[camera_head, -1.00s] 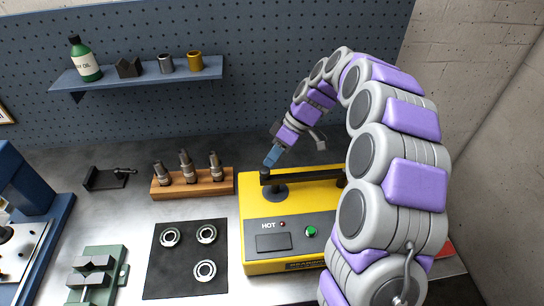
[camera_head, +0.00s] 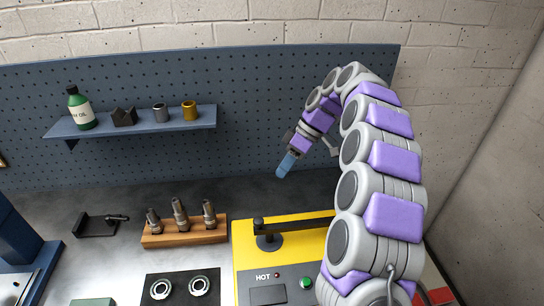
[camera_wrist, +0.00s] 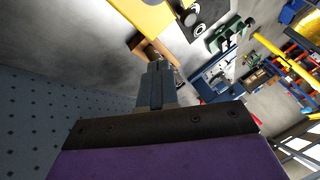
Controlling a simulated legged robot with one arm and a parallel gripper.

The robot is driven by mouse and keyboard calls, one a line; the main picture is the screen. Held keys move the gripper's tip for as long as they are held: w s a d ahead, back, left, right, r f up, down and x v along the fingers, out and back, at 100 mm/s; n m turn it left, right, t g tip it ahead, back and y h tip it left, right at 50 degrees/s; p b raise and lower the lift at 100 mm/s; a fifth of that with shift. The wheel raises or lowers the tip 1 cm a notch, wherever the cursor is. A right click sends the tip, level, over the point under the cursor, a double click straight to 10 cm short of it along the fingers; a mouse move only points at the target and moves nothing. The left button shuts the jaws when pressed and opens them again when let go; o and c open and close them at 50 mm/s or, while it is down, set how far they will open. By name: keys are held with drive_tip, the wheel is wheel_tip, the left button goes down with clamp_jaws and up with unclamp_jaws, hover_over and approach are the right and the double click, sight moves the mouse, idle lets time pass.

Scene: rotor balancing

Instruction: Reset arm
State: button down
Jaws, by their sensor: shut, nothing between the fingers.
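My gripper (camera_head: 284,168) is shut and empty. In the head view it hangs in the air above the back of the yellow machine (camera_head: 290,228), clear of that machine's dark bar (camera_head: 293,223). In the wrist view the closed fingers (camera_wrist: 155,88) point away from the camera. The yellow machine also shows at the top of the wrist view (camera_wrist: 146,14). My arm arcs over from the right and hides the machine's right part.
A wooden block (camera_head: 185,233) with several dark tool holders stands left of the machine. A black mat (camera_head: 183,289) with metal rings lies in front. A blue shelf (camera_head: 140,130) holds a green bottle (camera_head: 81,107) and small parts. A pegboard (camera_head: 250,100) stands behind.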

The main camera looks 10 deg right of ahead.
drive_tip(key=s+a+r+m+h, duration=0.1)
drive_tip(key=s+a+r+m, duration=0.1)
drive_tip(key=s, duration=0.6)
drive_tip(key=s+a+r+m+h, duration=0.1)
drive_tip(key=s+a+r+m, duration=0.1)
drive_tip(key=s, duration=0.6)
drive_tip(key=s+d+f+m+h, duration=0.1)
drive_tip(key=s+d+f+m, duration=0.1)
drive_tip(key=s, duration=0.6)
drive_tip(key=s+d+f+m+h, duration=0.2)
drive_tip(key=s+d+f+m, duration=0.1)
drive_tip(key=s, duration=0.5)
drive_tip(key=s+d+f+m+h, duration=0.1)
drive_tip(key=s+d+f+m, duration=0.1)
drive_tip(key=s, duration=0.6)
drive_tip(key=shift+d+f+m, duration=0.15)
drive_tip(key=shift+d+m, duration=0.35)
drive_tip(key=shift+m, duration=0.2)
drive_tip(key=shift+s+a, duration=0.1)
drive_tip(key=shift+a, duration=0.3)
drive_tip(key=shift+d, duration=0.2)
